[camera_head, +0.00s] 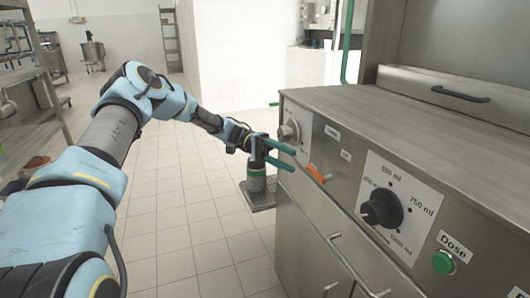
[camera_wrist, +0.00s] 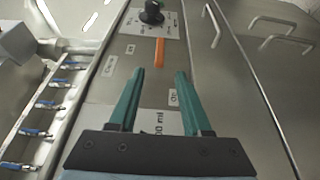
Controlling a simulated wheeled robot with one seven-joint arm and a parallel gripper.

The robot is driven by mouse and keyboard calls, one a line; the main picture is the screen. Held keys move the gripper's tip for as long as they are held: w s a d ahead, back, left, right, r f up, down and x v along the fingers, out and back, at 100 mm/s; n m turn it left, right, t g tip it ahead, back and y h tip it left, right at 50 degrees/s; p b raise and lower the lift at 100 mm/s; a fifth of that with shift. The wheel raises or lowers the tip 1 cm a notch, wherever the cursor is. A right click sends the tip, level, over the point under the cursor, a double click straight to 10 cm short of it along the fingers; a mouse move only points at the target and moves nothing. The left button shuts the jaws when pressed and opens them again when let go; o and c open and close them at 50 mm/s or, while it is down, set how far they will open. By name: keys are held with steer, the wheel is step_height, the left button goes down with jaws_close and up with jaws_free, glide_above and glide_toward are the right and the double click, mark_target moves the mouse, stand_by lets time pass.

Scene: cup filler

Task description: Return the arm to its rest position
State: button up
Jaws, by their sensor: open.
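My arm reaches forward from the lower left in the head view, bent at the elbow. My gripper (camera_head: 293,156) has two green fingers, spread apart with nothing between them. It is beside the steel machine's front panel (camera_head: 325,165), near the orange lever (camera_head: 319,174). In the wrist view my gripper (camera_wrist: 160,74) points along the panel, and the orange lever (camera_wrist: 159,52) lies just beyond the fingertips. I cannot tell whether the fingers touch the panel.
The panel carries a black dose dial (camera_head: 382,209), a grey knob (camera_head: 289,133) and a green button (camera_head: 443,262). A grey-green cylinder (camera_head: 256,181) shows below my gripper on a dark platform (camera_head: 263,200). Shelving (camera_head: 30,110) stands left; tiled floor (camera_head: 190,220) is open between.

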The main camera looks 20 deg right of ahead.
steer(key=a+f+n+t+y, duration=0.25)
steer(key=a+t, duration=0.25)
steer(key=a, duration=0.3)
steer(key=a+f+n+t+y, duration=0.1)
steer(key=a+f+n+t, duration=0.1)
steer(key=a+n+t, duration=0.45)
steer(key=s+a+r+n+t+y, duration=0.15)
steer(key=a+t, duration=0.25)
steer(key=a, duration=0.8)
steer(key=s+a+r+n+t+y, duration=0.1)
steer(key=a+r+n+t, duration=0.15)
steer(key=a, duration=0.95)
step_height(320, 180, up, 12)
steer(key=p, duration=1.2)
steer(key=shift+s+r+t, duration=0.2)
steer(key=shift+s+t, duration=0.05)
steer(key=shift+t, duration=0.15)
